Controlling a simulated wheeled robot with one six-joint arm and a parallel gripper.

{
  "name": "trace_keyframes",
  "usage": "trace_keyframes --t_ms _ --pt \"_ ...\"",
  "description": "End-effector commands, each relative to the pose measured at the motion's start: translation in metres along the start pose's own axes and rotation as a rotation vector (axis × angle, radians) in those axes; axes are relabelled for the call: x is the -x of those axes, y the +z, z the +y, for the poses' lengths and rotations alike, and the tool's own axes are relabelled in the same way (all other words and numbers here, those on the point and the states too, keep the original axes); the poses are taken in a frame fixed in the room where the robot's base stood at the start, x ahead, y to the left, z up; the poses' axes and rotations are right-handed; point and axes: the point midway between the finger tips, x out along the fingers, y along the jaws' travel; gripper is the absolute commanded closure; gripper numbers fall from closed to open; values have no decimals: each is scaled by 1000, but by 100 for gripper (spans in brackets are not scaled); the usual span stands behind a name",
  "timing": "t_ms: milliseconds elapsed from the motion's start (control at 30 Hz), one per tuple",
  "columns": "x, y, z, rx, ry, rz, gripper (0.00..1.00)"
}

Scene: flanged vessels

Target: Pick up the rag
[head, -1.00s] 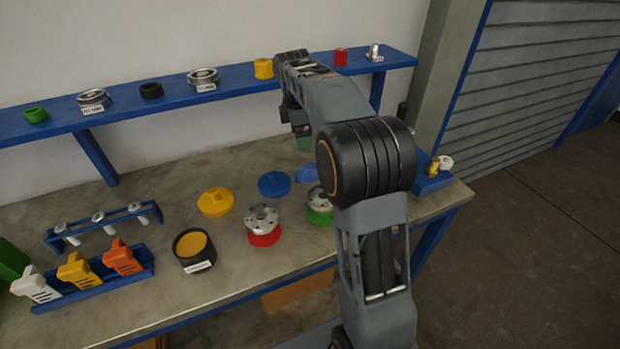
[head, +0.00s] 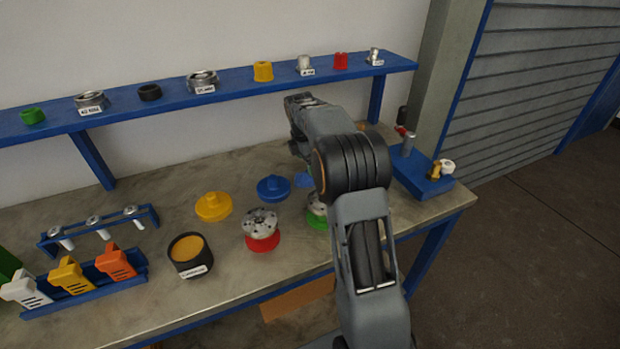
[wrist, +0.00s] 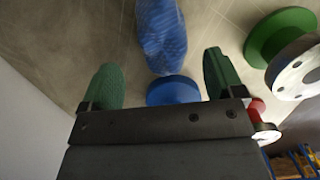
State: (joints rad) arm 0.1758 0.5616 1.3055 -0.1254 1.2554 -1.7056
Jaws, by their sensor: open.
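The rag (wrist: 162,35) is a blue, textured cloth lying on the bench, at the top centre of the wrist view. In the head view only a small blue part of the rag (head: 302,180) shows, beside my arm. My gripper (wrist: 162,80) is open, its two green fingertips wide apart with nothing held between them. In the wrist view the rag lies ahead of the gap between the fingers, and I see no contact. In the head view my arm mostly hides the gripper.
A blue flanged lid (head: 273,188) lies close to the rag. A green-based metal flange (head: 316,211), a red-based one (head: 262,229) and a yellow lid (head: 213,206) stand nearby. A blue stand with fittings (head: 424,180) is at the right. A shelf (head: 230,88) runs behind.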

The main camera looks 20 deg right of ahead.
Motion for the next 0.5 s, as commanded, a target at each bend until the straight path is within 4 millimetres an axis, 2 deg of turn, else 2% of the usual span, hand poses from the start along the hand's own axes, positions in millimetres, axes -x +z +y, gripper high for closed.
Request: trace_keyframes --t_ms 233,500 --pt "-34 -3 -4 -1 -4 1 13" --pt "-48 -3 -4 -1 -1 0 13"
